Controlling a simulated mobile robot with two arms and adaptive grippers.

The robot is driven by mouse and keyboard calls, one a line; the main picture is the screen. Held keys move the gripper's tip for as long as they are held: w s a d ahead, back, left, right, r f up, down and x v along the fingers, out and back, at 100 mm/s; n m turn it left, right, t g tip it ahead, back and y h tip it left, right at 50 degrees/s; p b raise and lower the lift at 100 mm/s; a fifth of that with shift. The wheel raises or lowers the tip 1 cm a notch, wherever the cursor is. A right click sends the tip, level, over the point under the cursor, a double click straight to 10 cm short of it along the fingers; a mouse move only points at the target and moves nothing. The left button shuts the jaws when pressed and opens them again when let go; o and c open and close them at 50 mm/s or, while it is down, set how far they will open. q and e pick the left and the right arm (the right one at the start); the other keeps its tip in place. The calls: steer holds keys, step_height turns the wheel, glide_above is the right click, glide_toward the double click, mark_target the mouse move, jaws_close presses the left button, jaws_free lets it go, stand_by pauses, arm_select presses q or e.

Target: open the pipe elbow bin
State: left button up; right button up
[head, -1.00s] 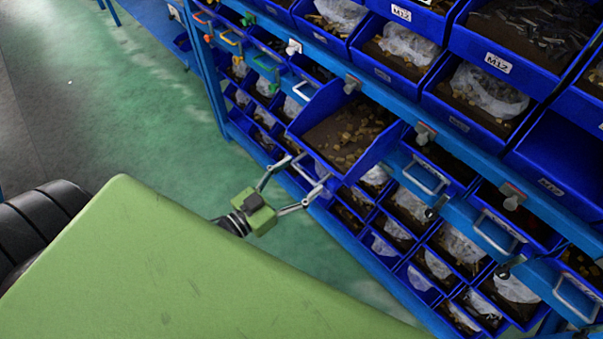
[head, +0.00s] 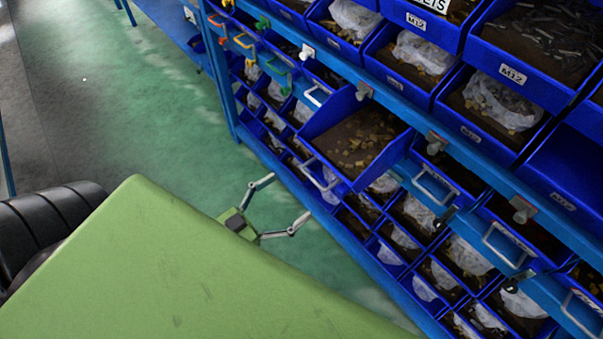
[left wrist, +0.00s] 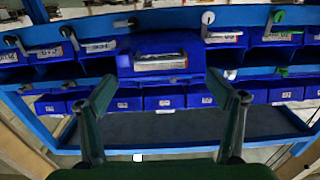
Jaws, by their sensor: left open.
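The pipe elbow bin (head: 349,143) is a blue drawer pulled out of the rack, with small brass-coloured fittings inside. Its white bar handle (head: 318,174) is on its front. In the left wrist view the drawer front (left wrist: 160,46) is straight ahead, with its handle (left wrist: 161,64) across it. My left gripper (head: 285,203) is open and empty, to the left of the handle and apart from it. In the left wrist view its two fingers (left wrist: 166,92) are spread wide below the handle. My right gripper is not in view.
The blue rack holds several closed drawers with handles, such as one at the right (head: 436,185). Open bins with bagged parts (head: 495,98) fill the upper shelves. Small bins (head: 402,238) sit below. The green floor (head: 150,120) at the left is clear.

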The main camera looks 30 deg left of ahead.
arm_select(q)
steer(key=v, duration=0.5)
stand_by(0.4)
steer(key=s+a+f+n+g+y, duration=0.1)
steer(key=s+f+g+y, duration=0.1)
steer(key=f, duration=0.8)
steer(key=s+a+f+g+y+b, duration=0.1)
steer(key=s+a+f+g+y, duration=0.15)
steer(key=f, duration=0.75)
steer(key=s+f+n+g+y, duration=0.1)
steer(key=s+f+g, duration=0.15)
steer(key=f, duration=0.75)
steer(key=s+d+f+g, duration=0.3)
steer(key=s+f+g, duration=0.1)
steer(key=s+f, duration=0.4)
steer(key=s+d+f+g+b, duration=0.1)
steer(key=s+d+f+g, duration=0.2)
steer(key=s+f, duration=0.6)
steer(key=shift+s+m+g+y, duration=0.35)
steer(key=shift+s+g, duration=0.45)
steer(key=shift+g, duration=0.2)
